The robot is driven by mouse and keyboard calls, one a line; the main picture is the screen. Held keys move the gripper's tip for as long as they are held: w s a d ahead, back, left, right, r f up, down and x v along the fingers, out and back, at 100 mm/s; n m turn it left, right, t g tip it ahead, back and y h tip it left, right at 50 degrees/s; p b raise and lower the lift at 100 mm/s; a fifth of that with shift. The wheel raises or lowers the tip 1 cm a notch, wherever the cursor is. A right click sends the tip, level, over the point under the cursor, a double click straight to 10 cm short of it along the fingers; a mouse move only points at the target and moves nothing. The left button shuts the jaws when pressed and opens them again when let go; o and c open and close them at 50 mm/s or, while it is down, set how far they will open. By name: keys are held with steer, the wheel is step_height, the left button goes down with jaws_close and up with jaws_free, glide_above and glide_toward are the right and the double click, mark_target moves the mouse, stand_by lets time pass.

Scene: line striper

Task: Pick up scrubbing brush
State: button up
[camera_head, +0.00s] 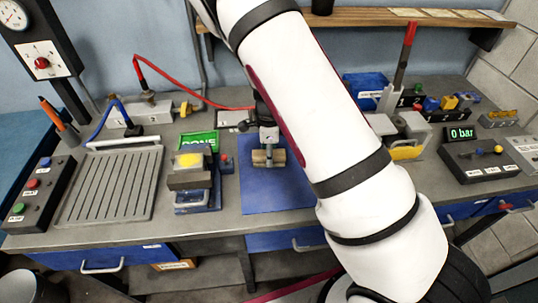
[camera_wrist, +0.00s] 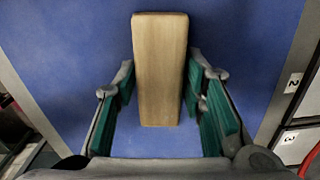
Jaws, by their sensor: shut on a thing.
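The scrubbing brush (camera_wrist: 160,65) shows in the wrist view as a plain tan wooden block over a blue mat (camera_wrist: 240,45). No bristles show. My gripper (camera_wrist: 160,90) has its green-padded fingers on both sides of the block and is shut on it. In the head view the block (camera_head: 268,157) is small and sits over the blue mat (camera_head: 270,195), under my gripper (camera_head: 268,140). My arm hides part of the mat's right side. I cannot tell whether the brush touches the mat.
A ribbed grey tray (camera_head: 110,185) lies farther left. A pressure box reading 0 bar (camera_head: 462,134) stands at right. A wooden shelf (camera_head: 370,16) runs along the back.

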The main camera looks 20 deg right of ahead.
steer(key=shift+r, duration=0.65)
step_height(320, 180, up, 2)
steer(key=shift+s+r+b, duration=0.1)
steer(key=shift+b, duration=0.35)
steer(key=s, duration=0.5)
steer(key=s+d, duration=0.1)
steer(key=s, duration=0.4)
steer(key=s+r, duration=0.1)
steer(key=s, duration=0.4)
steer(key=shift+s+d+r, duration=0.1)
steer(key=shift+s+d, duration=0.1)
steer(key=shift+s, duration=0.2)
